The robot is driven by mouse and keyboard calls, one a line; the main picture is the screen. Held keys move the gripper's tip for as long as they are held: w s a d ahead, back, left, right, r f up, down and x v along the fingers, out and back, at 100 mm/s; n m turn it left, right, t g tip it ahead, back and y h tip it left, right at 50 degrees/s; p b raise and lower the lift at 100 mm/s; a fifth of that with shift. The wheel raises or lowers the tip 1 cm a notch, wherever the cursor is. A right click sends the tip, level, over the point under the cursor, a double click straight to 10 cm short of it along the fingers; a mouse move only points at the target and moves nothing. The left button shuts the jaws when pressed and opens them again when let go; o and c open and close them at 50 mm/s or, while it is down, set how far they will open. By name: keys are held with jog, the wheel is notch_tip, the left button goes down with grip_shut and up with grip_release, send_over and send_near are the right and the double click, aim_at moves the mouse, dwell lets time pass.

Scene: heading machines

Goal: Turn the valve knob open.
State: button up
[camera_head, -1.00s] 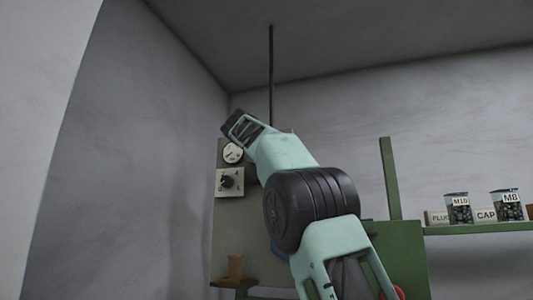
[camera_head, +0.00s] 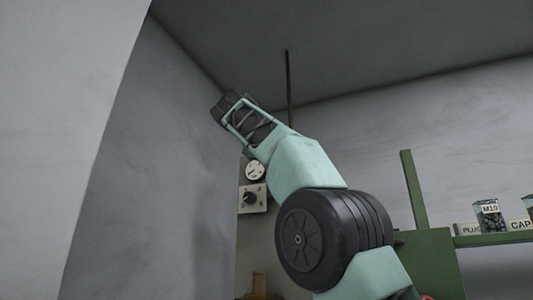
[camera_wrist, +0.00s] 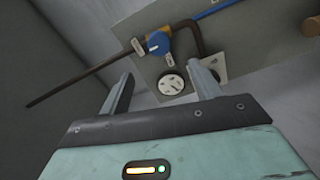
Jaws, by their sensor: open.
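In the wrist view a round blue knob (camera_wrist: 157,43) sits on a dark pipe in front of the grey panel (camera_wrist: 110,60), with small pale tags beside it; their lettering is unreadable. A black knob on a pale plate (camera_head: 254,198) shows in the head view below a round white gauge (camera_head: 255,170). The gauge also shows in the wrist view (camera_wrist: 171,84). My gripper (camera_wrist: 160,70) is open and empty, its fingers apart from the blue knob. In the head view my gripper (camera_head: 230,106) is raised above and left of the gauge; its fingertips are unclear there.
A dark pipe (camera_head: 289,85) rises to the ceiling and crosses the wrist view to the left (camera_wrist: 75,84). A wall stands close on the left.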

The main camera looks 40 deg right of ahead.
jog(key=shift+v, duration=1.45)
